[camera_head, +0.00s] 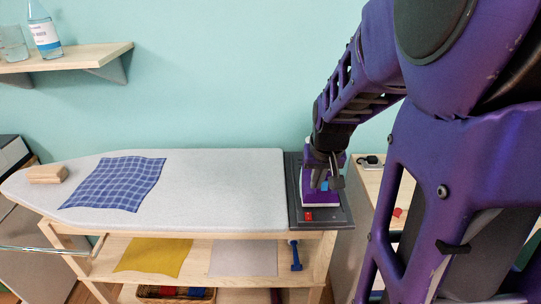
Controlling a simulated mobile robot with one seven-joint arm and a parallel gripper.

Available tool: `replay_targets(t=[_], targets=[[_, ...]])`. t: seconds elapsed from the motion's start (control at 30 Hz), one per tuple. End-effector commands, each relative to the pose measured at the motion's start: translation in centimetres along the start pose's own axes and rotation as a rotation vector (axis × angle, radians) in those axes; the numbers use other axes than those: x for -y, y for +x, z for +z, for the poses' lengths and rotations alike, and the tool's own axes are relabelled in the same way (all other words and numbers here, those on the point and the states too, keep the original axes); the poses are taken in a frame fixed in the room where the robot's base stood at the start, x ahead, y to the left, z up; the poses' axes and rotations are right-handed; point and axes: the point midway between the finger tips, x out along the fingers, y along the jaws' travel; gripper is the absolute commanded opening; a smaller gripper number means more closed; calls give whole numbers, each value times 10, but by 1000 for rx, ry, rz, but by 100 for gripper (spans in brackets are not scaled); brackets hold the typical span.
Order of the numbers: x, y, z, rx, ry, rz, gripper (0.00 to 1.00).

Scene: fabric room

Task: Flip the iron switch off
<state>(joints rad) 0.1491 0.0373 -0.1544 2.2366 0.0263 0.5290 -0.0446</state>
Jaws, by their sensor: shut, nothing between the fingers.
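The purple and white iron (314,198) stands on a dark rest plate (338,214) at the right end of the ironing board. A small red switch (308,216) shows on the plate just in front of the iron. My gripper (326,184) is shut and empty, pointing down at the iron. From this view I cannot tell whether the fingertips touch it. My gripper and wrist hide part of the iron's top and back. A small blue patch shows by the fingertips. The switch's position, on or off, is too small to tell.
The light grey board (225,185) holds a blue checked cloth (115,183) and a wooden block (47,174). A shelf below holds a yellow cloth (155,257) and a grey cloth (243,257). A wooden cabinet (372,180) stands at the right. The board's right half is clear.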

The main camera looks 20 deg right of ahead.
Motion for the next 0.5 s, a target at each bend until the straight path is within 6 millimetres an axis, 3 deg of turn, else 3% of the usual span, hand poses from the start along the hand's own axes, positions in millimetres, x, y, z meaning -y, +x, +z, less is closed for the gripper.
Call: replay_targets(t=[0.27, 0.5], targets=[[0, 8, 2, 1, 0, 0, 0], [0, 47, 4, 2, 2, 0, 0]])
